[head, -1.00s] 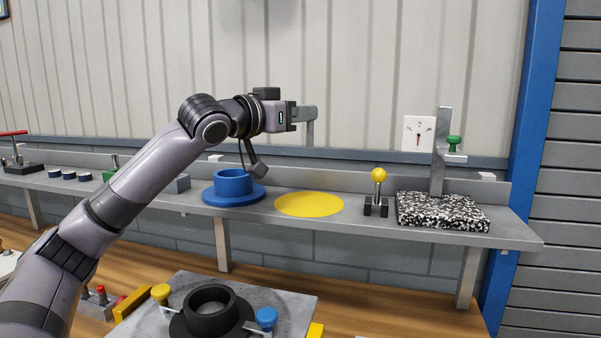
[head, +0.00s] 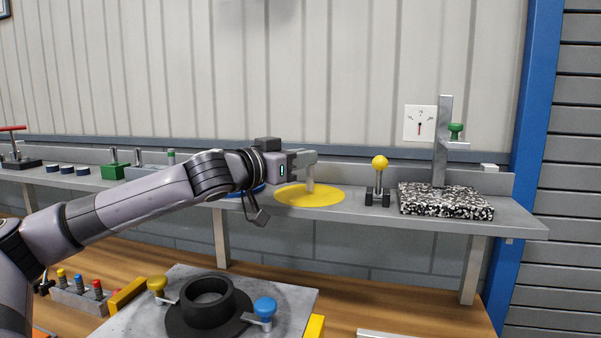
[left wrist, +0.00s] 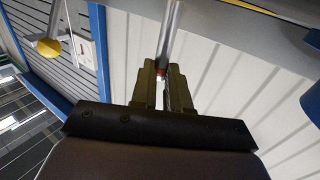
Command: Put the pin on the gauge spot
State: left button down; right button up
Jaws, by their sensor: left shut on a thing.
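The pin (head: 310,184) is a slim grey metal rod, held upright with its lower end over or on the yellow round spot (head: 330,197) on the shelf. I cannot tell whether it touches. I take this yellow disc as the gauge spot. My left gripper (head: 303,160) is shut on the pin's upper part, just above the spot. In the left wrist view, the pin (left wrist: 173,30) runs out from between the fingers (left wrist: 166,85), with a small reddish patch at the grip. My right gripper is not in view.
A blue ring (head: 233,193) stands left of the spot, partly hidden by my arm. A yellow-knobbed lever (head: 380,163) stands to the right, then a speckled block (head: 445,201) with a metal post (head: 443,140). Below is a fixture with a black ring (head: 207,293).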

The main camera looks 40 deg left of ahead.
pick_arm(q)
jog(key=shift+f, duration=0.35)
jog(key=shift+f, duration=0.1)
jog(key=c, duration=1.5)
grip_release()
jog(key=o, duration=0.4)
